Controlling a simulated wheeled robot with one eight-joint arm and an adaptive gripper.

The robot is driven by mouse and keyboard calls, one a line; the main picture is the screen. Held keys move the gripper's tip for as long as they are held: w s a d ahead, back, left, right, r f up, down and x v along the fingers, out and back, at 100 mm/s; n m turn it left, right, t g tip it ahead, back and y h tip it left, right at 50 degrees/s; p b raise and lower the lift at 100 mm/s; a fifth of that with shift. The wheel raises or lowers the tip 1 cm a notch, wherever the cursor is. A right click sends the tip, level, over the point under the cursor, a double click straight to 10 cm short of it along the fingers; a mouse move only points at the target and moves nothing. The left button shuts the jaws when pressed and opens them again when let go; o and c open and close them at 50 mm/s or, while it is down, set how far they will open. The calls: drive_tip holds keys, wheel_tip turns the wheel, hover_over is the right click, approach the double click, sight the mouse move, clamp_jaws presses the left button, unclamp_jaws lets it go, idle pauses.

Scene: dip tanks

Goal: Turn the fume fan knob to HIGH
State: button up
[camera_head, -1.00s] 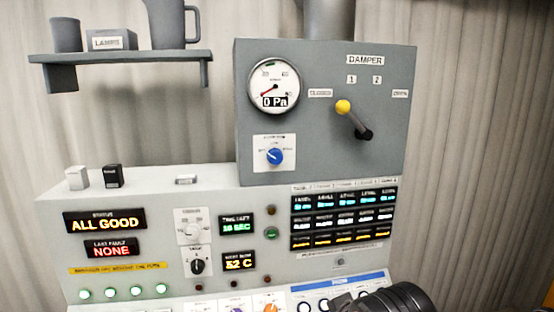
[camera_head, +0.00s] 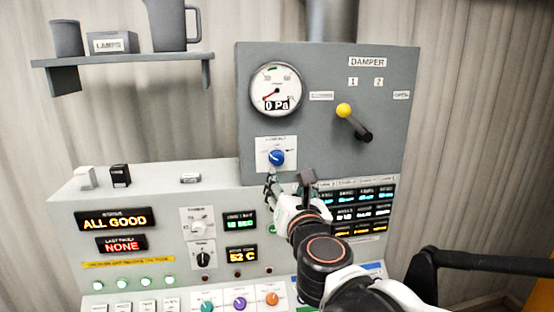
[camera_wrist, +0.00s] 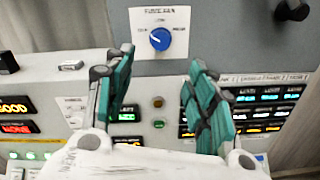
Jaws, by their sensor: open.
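The fume fan knob (camera_head: 277,157) is a blue dial on a white plate, low on the left of the grey damper box. In the wrist view the knob (camera_wrist: 160,39) sits above and between my fingertips, its pale pointer line tilted to the upper left. The plate's print is blurred, with marks at left, top and right. My gripper (camera_head: 288,183) is open and empty, just below the knob and apart from it. In the wrist view its two green-padded fingers (camera_wrist: 160,80) are spread wide.
A pressure gauge (camera_head: 276,90) reading 0 Pa is above the knob. The console (camera_head: 150,180) below carries displays, dials and lamps. A shelf (camera_head: 120,60) with a jug is at upper left.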

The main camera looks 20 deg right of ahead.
sight(278, 160)
drive_tip(key=w+b, duration=0.1)
drive_tip(key=w, duration=0.3)
drive_tip(key=w+d+b, duration=0.1)
drive_tip(key=w, duration=0.8)
drive_tip(key=shift+w+d+b, duration=0.25)
drive_tip(key=shift+d+b, duration=0.1)
drive_tip(key=shift+b, duration=0.05)
drive_tip(key=c, duration=1.1)
